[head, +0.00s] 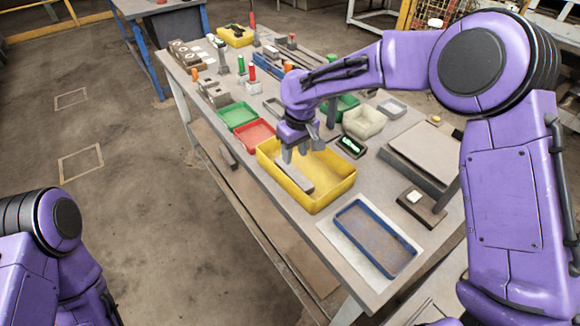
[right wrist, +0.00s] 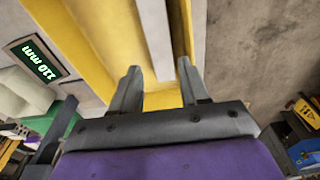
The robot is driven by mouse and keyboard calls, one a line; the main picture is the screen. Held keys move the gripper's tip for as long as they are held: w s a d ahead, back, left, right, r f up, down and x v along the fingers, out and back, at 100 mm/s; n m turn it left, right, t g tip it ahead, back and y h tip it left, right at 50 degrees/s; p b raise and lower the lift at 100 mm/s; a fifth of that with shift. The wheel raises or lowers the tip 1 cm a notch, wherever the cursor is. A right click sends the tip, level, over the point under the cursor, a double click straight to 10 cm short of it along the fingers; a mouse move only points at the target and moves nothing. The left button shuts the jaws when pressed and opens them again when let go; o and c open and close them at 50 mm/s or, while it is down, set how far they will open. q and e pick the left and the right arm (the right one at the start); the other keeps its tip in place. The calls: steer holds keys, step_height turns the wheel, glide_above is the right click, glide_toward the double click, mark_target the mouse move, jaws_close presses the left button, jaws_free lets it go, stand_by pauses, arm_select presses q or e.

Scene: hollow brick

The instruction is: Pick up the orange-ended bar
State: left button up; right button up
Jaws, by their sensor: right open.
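A plain grey bar (head: 298,178) lies in the yellow tray (head: 325,200); no orange end shows on it, and part of it is hidden by my gripper. My right gripper (head: 297,155) points down over the tray, open. In the right wrist view its two fingers (right wrist: 160,90) stand apart, with the grey bar (right wrist: 155,35) running ahead of the gap between them. I cannot tell whether they touch it. Small orange-topped pieces stand farther back, one at the table's left side (head: 195,74) and one near my right arm (head: 287,66). My left gripper is out of view.
A small display (head: 350,147) reading 110 mm lies beyond the tray; it also shows in the right wrist view (right wrist: 36,61). Red (head: 255,134) and green (head: 238,115) trays stand left. A blue-rimmed tray (head: 375,237) is in front. Hollow blocks (head: 214,96) sit farther back.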

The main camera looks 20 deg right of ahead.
mark_target(293, 172)
steer(key=shift+s+f, duration=0.25)
steer(key=shift+f, duration=0.75)
steer(key=f, duration=0.2)
steer(key=f+p, duration=0.1)
steer(key=w+f+p, duration=0.1)
steer(key=f, duration=0.1)
steer(key=shift+a+f, duration=0.1)
steer(key=shift+f, duration=0.25)
steer(key=shift+s, duration=0.1)
steer(key=shift+c, duration=0.6)
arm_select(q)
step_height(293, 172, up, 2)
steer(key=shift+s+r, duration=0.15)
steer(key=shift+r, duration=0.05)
arm_select(e)
jaws_close()
